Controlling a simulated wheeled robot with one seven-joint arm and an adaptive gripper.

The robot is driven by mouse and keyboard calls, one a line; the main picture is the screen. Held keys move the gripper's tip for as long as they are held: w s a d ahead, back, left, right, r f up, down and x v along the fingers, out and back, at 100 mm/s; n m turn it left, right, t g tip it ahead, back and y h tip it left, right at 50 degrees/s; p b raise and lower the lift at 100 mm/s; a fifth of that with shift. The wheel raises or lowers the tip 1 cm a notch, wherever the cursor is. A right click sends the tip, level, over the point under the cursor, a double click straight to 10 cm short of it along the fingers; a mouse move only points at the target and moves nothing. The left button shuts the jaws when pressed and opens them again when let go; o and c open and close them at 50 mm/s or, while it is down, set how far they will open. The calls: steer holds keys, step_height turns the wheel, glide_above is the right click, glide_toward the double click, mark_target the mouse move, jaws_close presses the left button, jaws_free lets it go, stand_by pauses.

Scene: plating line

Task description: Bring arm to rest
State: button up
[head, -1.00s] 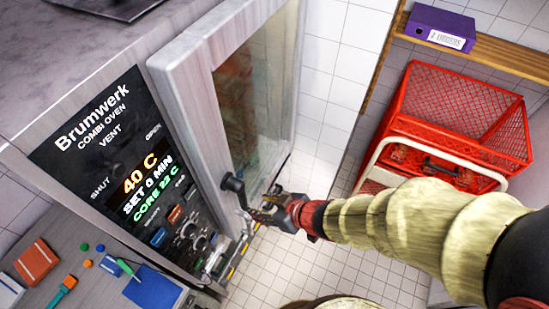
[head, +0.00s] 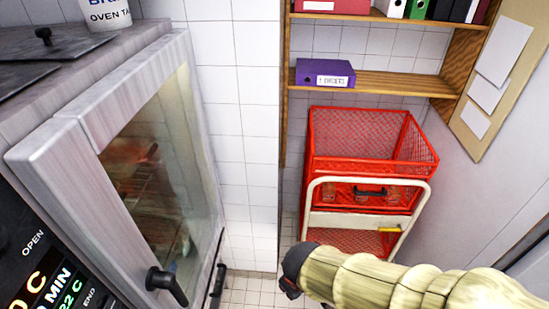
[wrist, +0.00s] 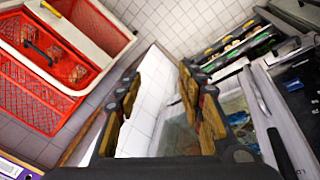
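My arm (head: 400,283), in a cream ribbed sleeve, reaches in from the lower right of the head view. Its red and black wrist end (head: 297,265) is right of the oven, apart from the oven's black door handle (head: 167,285). The fingers are hidden in the head view. In the wrist view my gripper (wrist: 163,88) shows two fingers with yellow-brown pads, spread apart with nothing between them. The combi oven (head: 60,135) stands at the left, and its glass door (head: 165,160) looks closed.
A red mesh crate (head: 372,150) sits on a cart with a cream frame (head: 367,182) beyond my arm. A purple binder (head: 325,73) lies on a wooden shelf (head: 385,82) above. A noticeboard (head: 500,75) hangs at the right. Tiled floor shows between oven and cart.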

steer(key=s+d+f+m+t+b, duration=0.1)
steer(key=d+f+m+b, duration=0.3)
steer(key=b, duration=0.8)
steer(key=s+d+f+m+b, duration=0.4)
steer(key=d+b, duration=0.5)
steer(key=b, duration=0.3)
steer(key=shift+s+m+t+b, duration=0.2)
steer(key=shift+m+t+b, duration=0.1)
steer(key=shift+t, duration=0.1)
